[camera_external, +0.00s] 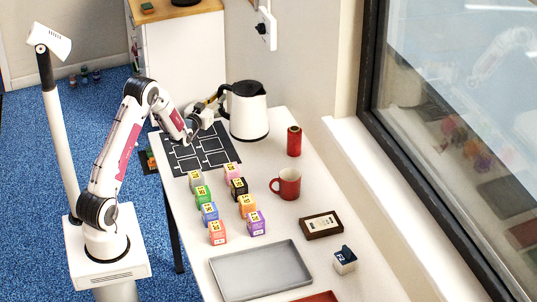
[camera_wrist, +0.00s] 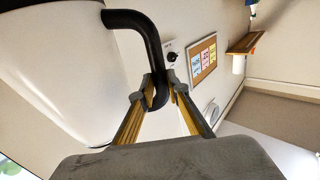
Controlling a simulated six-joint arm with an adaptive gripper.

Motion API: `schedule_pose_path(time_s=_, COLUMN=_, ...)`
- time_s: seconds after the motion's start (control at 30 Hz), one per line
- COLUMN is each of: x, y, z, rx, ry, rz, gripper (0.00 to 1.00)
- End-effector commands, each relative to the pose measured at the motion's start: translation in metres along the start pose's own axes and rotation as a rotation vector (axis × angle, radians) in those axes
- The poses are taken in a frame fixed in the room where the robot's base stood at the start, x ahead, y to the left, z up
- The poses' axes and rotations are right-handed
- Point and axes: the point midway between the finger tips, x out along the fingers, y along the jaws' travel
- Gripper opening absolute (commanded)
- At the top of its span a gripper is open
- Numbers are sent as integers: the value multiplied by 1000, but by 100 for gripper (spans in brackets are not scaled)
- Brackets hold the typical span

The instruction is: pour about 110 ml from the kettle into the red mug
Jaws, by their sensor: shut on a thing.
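The white kettle (camera_external: 249,112) with a black lid and black handle stands upright at the back of the table. It fills the left of the wrist view (camera_wrist: 60,70). My gripper (camera_external: 218,98) is at the kettle's left side, shut on its black handle. In the wrist view both fingertips (camera_wrist: 160,90) close around the lower end of the handle (camera_wrist: 148,35). The red mug (camera_external: 289,184) stands upright at the middle right of the table, handle to the left. I cannot see what is inside the mug or the kettle.
A red can (camera_external: 294,141) stands between kettle and mug. Several coloured cartons (camera_external: 209,212) stand in two rows left of the mug. A black marked mat (camera_external: 200,152) lies in front of the kettle. A grey tray (camera_external: 260,271), a framed card (camera_external: 321,226) and a dark-topped box (camera_external: 345,260) are nearer the front.

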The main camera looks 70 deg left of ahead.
Motion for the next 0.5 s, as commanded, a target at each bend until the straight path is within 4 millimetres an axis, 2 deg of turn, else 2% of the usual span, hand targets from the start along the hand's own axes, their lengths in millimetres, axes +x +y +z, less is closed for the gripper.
schedule_pose_path(time_s=0.5, x=-8, y=43, z=13, rx=-3, ry=17, rz=207, gripper=0)
